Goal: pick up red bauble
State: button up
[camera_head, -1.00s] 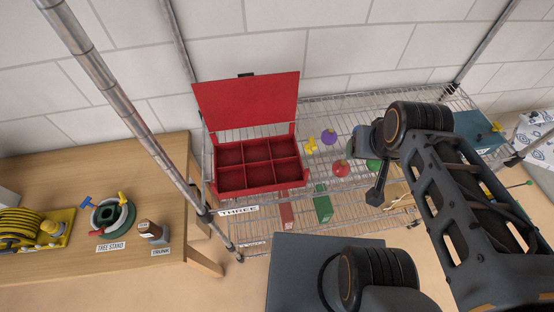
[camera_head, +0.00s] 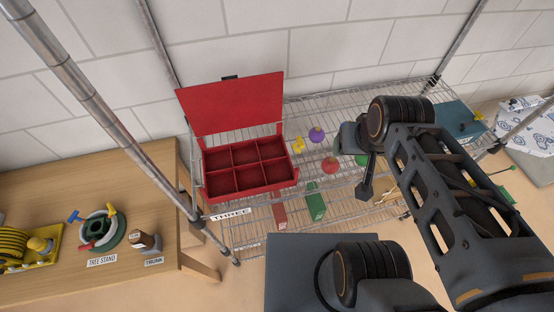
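The red bauble (camera_head: 331,165) is a small round ball with a cap, lying on the wire shelf (camera_head: 375,112) right of the open red box. My gripper (camera_head: 366,182) hangs over the shelf just right of the red bauble, apart from it in the picture. Its fingers are dark and seen from the side and above, so their opening is unclear. A green bauble (camera_head: 361,160) is partly hidden behind my gripper and arm. A purple bauble (camera_head: 317,135) lies behind the red one.
The red compartment box (camera_head: 247,165) stands open and empty, lid up. A yellow ornament (camera_head: 298,144) lies beside it. Red (camera_head: 279,215) and green (camera_head: 315,203) boxes are on a lower shelf. A metal post (camera_head: 95,110) rises at left, near a wooden table (camera_head: 150,190).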

aim_at(330, 164)
jog(key=z, duration=0.05)
jog(key=k, duration=0.5)
jog(key=u, duration=2.45)
jog(key=k, duration=0.8)
jog(key=z, duration=1.1)
jog(key=i, duration=0.45)
jog(key=u, duration=0.05)
